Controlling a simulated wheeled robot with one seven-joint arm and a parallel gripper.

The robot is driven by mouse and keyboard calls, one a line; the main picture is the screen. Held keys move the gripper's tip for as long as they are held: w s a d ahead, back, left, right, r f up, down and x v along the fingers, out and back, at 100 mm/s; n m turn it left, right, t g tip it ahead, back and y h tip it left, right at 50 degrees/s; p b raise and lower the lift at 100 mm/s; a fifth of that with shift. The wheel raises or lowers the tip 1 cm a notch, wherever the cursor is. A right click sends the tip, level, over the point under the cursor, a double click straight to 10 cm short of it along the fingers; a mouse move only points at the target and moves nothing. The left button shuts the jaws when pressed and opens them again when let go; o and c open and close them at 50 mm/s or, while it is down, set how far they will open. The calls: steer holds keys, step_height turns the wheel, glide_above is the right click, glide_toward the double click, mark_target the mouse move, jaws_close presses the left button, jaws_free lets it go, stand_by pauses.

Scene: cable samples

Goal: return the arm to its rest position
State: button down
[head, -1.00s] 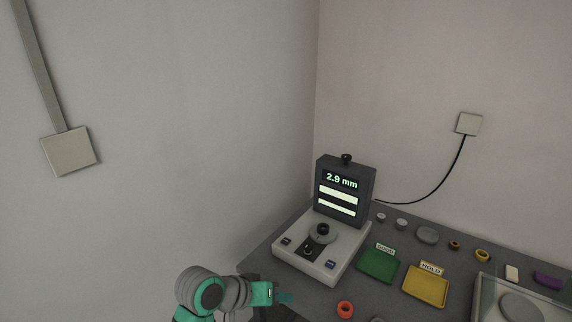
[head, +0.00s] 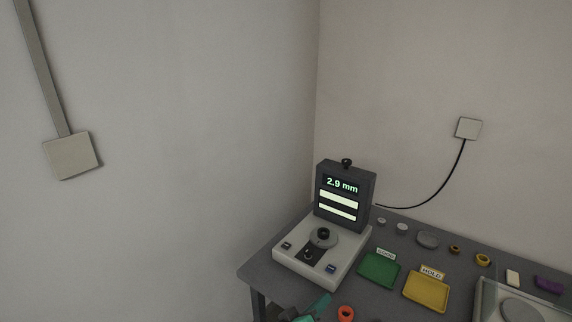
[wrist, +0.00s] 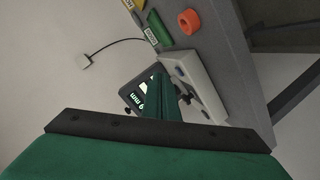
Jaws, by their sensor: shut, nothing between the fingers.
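My gripper (head: 320,304) shows at the bottom of the head view, low by the table's front edge and in front of the measuring device. Its teal fingers are together with nothing between them. In the wrist view the shut fingers (wrist: 163,100) point toward the device, overlapping its screen in the picture. The rest of my arm is mostly below the head view's lower edge.
The grey table (head: 262,272) carries the measuring device (head: 345,195) reading 2.9 mm, a green tray (head: 379,269), a yellow tray (head: 427,291) and an orange ring (head: 346,313). Several small rings and discs lie at the back.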

steer(key=s+a+f+n+t+y, duration=0.1)
steer(key=s+f+n+t+y, duration=0.1)
steer(key=s+f+y, duration=0.5)
steer(key=s+a+f+n+t, duration=0.1)
steer(key=s+f+n, duration=0.2)
steer(key=s+f, duration=0.55)
steer(key=s+a+r+m, duration=0.2)
steer(key=s, duration=0.5)
steer(key=s+a+r+m+y, duration=0.1)
steer(key=s+a+r+m, duration=0.1)
steer(key=s, duration=0.6)
steer(key=s+a+r+m+y, duration=0.1)
steer(key=s+a+r+m, duration=0.1)
steer(key=s, duration=0.6)
steer(key=shift+s+a+r+m+t, duration=0.3)
steer(key=shift+a+m+t, duration=0.1)
steer(key=shift+a+m, duration=0.15)
